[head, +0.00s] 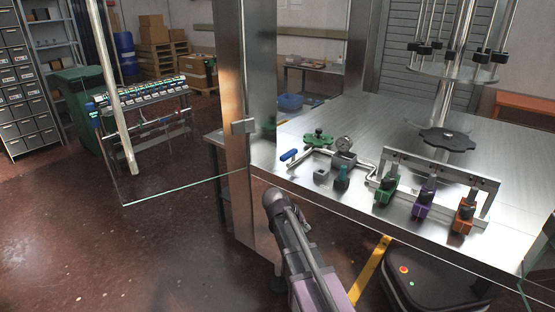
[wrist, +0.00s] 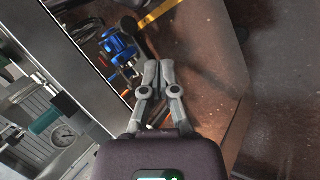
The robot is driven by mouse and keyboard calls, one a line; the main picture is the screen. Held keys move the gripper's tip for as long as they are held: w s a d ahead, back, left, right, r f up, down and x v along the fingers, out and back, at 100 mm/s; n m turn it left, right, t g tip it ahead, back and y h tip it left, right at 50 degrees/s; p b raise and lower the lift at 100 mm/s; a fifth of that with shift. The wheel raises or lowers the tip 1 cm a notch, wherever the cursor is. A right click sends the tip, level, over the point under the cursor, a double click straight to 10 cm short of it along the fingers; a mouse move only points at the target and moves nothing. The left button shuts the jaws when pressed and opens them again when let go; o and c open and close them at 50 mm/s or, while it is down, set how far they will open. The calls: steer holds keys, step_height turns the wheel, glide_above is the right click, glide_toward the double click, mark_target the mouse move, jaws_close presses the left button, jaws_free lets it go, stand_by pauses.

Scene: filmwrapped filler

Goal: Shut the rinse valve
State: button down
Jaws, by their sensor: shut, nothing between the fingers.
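On the steel table's left front, a pipe assembly carries a blue lever handle (head: 289,155), a green handwheel (head: 318,139) and a round gauge (head: 343,143). No readable label shows which handle is the rinse valve. In the wrist view, my gripper (wrist: 160,66) has its two grey fingers together, with nothing between them. It appears off the table edge, above the brown floor.
A steel post (head: 243,126) and a glass door (head: 164,194) stand left of the table (head: 399,122). A rack with green, purple and orange clamps (head: 423,199) lines the table front. A dark case (head: 433,279) sits below.

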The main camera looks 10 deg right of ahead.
steer(key=w+a+r+n+t+h+b, duration=0.1)
steer(key=w+a+r+t+h, duration=0.15)
steer(key=w, duration=0.45)
steer(key=w+a+r+n+t+h+b, duration=0.1)
steer(key=w+a+r+h, duration=0.15)
steer(key=w, duration=0.45)
steer(key=n+t+h+b, duration=0.1)
steer(key=n+t+h, duration=0.1)
steer(key=t+h, duration=0.15)
glide_toward(289, 155)
steer(key=w+a+f, duration=0.1)
steer(key=w+a, duration=0.1)
steer(key=a, duration=0.2)
steer(key=shift+s+a, duration=0.15)
steer(key=shift+a, duration=0.05)
steer(key=shift+d, duration=0.15)
steer(key=shift+x, duration=4.85)
steer(key=shift+a+n+t+y, duration=0.25)
steer(key=shift+n+t, duration=0.05)
